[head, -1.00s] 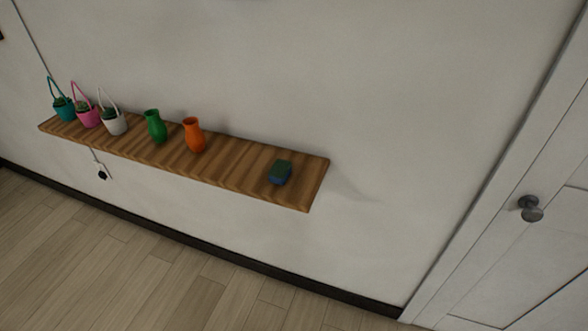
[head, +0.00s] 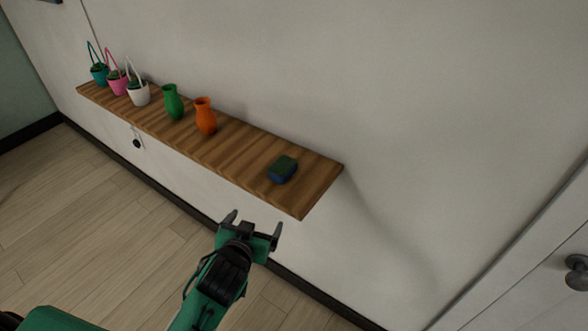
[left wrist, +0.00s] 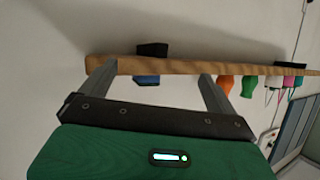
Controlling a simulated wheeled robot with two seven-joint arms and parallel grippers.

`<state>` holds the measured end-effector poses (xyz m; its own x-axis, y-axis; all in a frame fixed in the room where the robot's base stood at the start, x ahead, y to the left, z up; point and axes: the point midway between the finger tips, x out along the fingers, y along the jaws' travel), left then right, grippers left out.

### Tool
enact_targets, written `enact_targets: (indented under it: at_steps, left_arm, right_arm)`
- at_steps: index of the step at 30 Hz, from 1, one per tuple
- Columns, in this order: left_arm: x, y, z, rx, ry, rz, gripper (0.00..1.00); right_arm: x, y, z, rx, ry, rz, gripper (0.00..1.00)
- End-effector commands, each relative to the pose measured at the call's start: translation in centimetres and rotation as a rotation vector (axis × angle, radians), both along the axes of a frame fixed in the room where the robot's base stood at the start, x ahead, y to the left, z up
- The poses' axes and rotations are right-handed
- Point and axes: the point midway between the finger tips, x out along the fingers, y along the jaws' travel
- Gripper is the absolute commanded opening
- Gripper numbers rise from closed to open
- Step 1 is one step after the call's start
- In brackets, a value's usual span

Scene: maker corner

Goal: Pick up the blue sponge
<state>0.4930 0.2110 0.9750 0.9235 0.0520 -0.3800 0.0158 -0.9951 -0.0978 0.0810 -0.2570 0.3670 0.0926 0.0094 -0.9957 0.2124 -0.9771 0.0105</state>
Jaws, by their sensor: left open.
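The blue sponge (head: 283,172), with a dark green top, lies on the wooden shelf (head: 240,158) near its right end. My left gripper (head: 254,222) is open and empty, in front of the shelf and apart from the sponge, appearing below it in the head view. In the left wrist view the scene looks upside down. There the sponge (left wrist: 146,79) shows as a blue strip at the shelf edge (left wrist: 190,67), between the two spread fingers. My right gripper is not in view.
An orange vase (head: 205,116) and a green vase (head: 173,102) stand left of the sponge. The wall (head: 400,110) rises behind the shelf.

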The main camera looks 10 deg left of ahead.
Motion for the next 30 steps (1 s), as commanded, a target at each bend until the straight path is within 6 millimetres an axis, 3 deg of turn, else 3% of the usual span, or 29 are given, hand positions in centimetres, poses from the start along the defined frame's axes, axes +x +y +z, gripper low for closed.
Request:
enact_targets:
  at_steps: [1, 11, 16, 21, 26, 30]
  left_arm:
    - [1.2, -0.4, 1.7, -0.001, -0.069, -0.010, 0.94]
    - [6.8, -4.3, 9.9, -0.009, -0.457, -0.143, 0.94]
    - [9.0, -9.1, 16.3, 0.000, -0.743, -0.344, 0.94]
    - [9.1, -15.2, 21.2, 0.040, -0.974, -0.656, 0.94]
    - [8.2, -20.5, 22.7, 0.124, -1.071, -1.006, 0.94]
    - [7.6, -23.7, 21.6, 0.237, -1.035, -1.324, 0.94]
  right_arm:
    - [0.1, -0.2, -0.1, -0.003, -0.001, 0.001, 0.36]
    - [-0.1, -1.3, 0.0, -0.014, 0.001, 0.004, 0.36]
    - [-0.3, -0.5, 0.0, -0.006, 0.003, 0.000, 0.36]
    - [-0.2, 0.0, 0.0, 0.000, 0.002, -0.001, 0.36]
    - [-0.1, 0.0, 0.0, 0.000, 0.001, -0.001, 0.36]
    - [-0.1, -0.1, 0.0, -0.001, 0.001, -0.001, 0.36]
